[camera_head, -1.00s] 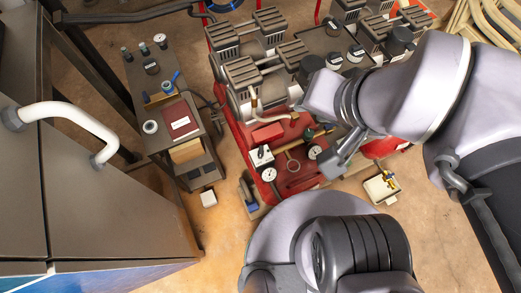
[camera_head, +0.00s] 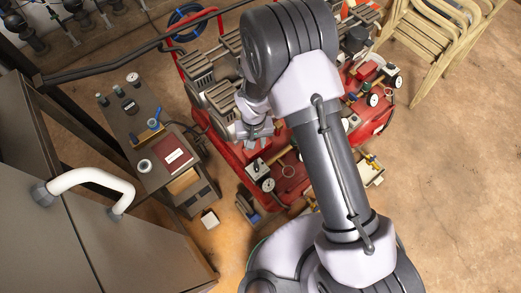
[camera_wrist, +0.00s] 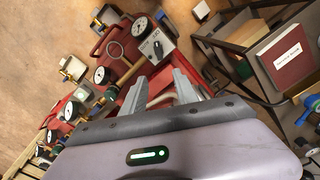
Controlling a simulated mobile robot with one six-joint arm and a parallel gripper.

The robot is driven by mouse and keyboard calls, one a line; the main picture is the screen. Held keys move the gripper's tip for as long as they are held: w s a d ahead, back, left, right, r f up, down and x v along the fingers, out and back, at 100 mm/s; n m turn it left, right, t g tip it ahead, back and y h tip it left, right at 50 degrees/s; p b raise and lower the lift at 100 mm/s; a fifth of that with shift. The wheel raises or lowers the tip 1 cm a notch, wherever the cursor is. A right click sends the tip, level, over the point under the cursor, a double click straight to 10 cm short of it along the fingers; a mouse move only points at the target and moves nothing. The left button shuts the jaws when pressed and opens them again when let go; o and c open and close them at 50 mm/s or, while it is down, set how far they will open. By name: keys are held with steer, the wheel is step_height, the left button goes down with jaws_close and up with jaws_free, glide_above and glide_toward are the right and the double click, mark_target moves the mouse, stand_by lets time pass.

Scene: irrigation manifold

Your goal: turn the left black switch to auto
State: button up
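The left black switch (camera_wrist: 157,48) is a small black knob on the face of a white box (camera_wrist: 152,38), in the upper middle of the wrist view. In the head view the white box (camera_head: 256,168) sits at the left front of the red machine, beside a round gauge. The knob's labels are too small to read. My gripper (camera_wrist: 160,84) points toward the box with its two fingers apart and nothing between them. In the head view my gripper (camera_head: 260,132) is behind the box, above the red deck, apart from the switch.
A round gauge (camera_wrist: 141,25) is right beside the switch box. A dark cart with a red book (camera_head: 172,152) stands left. The open floor (camera_head: 450,190) at right is clear.

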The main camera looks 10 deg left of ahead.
mark_target(256, 162)
step_height(256, 162, down, 16)
steer(key=b, duration=0.4)
steer(key=shift+r+b, duration=0.2)
steer(key=shift+b, duration=0.2)
jaws_close()
